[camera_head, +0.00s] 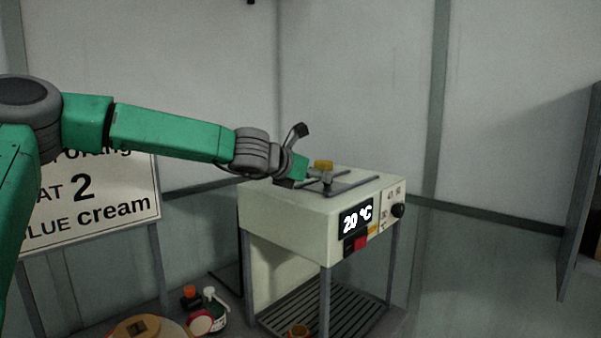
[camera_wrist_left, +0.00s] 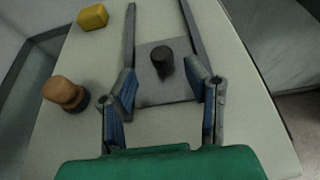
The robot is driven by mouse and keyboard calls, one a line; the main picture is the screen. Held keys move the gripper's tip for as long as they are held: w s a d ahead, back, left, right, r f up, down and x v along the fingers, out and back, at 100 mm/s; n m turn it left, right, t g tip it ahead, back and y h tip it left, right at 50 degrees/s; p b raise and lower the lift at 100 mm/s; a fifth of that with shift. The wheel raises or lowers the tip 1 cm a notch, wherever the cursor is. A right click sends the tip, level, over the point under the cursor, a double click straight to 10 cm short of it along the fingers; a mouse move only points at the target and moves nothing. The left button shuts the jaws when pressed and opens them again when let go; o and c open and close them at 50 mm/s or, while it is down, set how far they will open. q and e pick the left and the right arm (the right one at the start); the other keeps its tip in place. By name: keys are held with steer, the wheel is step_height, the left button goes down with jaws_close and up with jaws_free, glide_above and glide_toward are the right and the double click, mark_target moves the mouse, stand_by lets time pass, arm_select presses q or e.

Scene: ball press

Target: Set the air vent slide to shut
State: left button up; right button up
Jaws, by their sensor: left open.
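The air vent slide (camera_wrist_left: 155,92) is a flat grey plate with a dark upright knob (camera_wrist_left: 163,62), set between two dark rails on the machine's top. In the head view the rails (camera_head: 352,187) show on top of the cream machine (camera_head: 290,208). My left gripper (camera_wrist_left: 162,78) is open, its fingers on either side of the plate near the knob; I cannot tell whether they touch it. In the head view my left gripper (camera_head: 308,172) is over the machine's top and hides part of the slide. My right gripper is not in view.
A yellow block (camera_wrist_left: 93,17) and a brown rounded knob (camera_wrist_left: 65,92) stand on the machine's top left of the slide. The machine's front has a 20 °C display (camera_head: 356,219) and a black dial (camera_head: 398,211). Bottles (camera_head: 212,305) stand low at the left.

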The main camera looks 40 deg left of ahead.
arm_select(q)
steer(key=v, duration=0.7)
steer(key=shift+s+a, duration=0.1)
steer(key=shift+s, duration=0.25)
steer(key=shift+f, duration=0.1)
